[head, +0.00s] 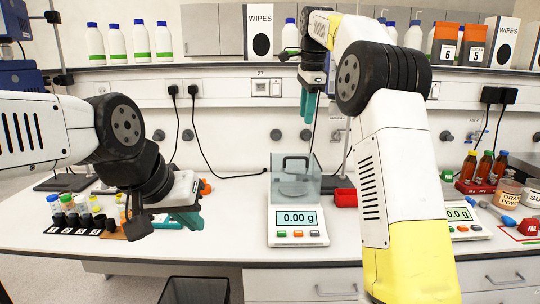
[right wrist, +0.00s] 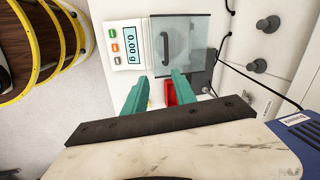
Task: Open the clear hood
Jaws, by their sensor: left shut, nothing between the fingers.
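The clear hood (head: 310,188) sits down over the pan of the white balance (head: 298,239), whose display reads 0.00 g. A dark handle (head: 296,160) is on the hood. The right wrist view also shows the hood (right wrist: 195,35) and its handle (right wrist: 167,47) beyond the fingertips. My right gripper (head: 307,117) hangs above the hood, pointing down, apart from it. In the right wrist view its teal fingers (right wrist: 161,75) are spread with nothing held. My left gripper (head: 187,220) is shut and empty over the table, left of the balance.
A red tray (head: 345,197) stands just right of the balance. Small capped vials (head: 70,210) stand at the left. A second balance (head: 462,222) and brown bottles (head: 484,167) are at the right. A shelf (head: 200,68) with white bottles runs along the back. A black cord lies left of the hood.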

